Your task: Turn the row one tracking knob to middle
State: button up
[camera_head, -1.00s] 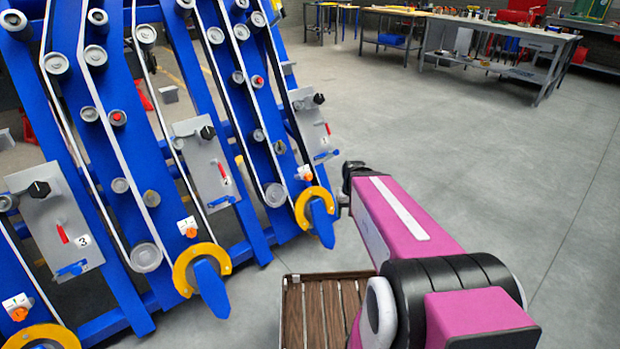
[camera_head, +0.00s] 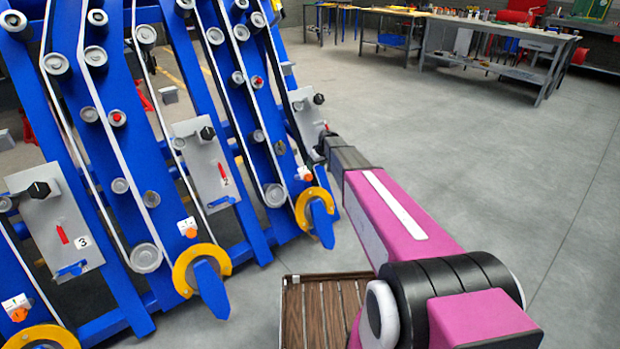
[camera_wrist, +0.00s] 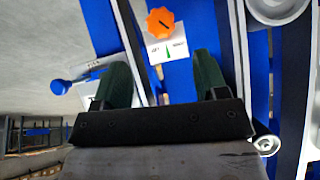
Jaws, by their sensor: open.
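The row one tracking knob appears to be the small orange knob on a white plate (camera_head: 305,173) on the rightmost blue row. In the wrist view the orange knob (camera_wrist: 161,22) is lobed, with a dark diagonal line on its face. A white scale plate (camera_wrist: 170,47) with a green mark sits just below it in the picture. My gripper (camera_wrist: 161,64) is open and empty, its two dark green fingers apart. The knob is seen beyond the gap between them, not gripped. In the head view my gripper (camera_head: 322,148) is near the right panel and hides part of it.
Similar orange knobs on white plates (camera_head: 187,227) (camera_head: 16,307) sit on the other rows. Grey panels (camera_head: 203,160) with black knobs and red and blue handles stand between. Yellow ring guards (camera_head: 225,258) jut out below. The floor to the right is clear up to the workbenches (camera_head: 490,50).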

aim_at(310, 177)
jog(key=x, duration=1)
jog(key=c, duration=0.9)
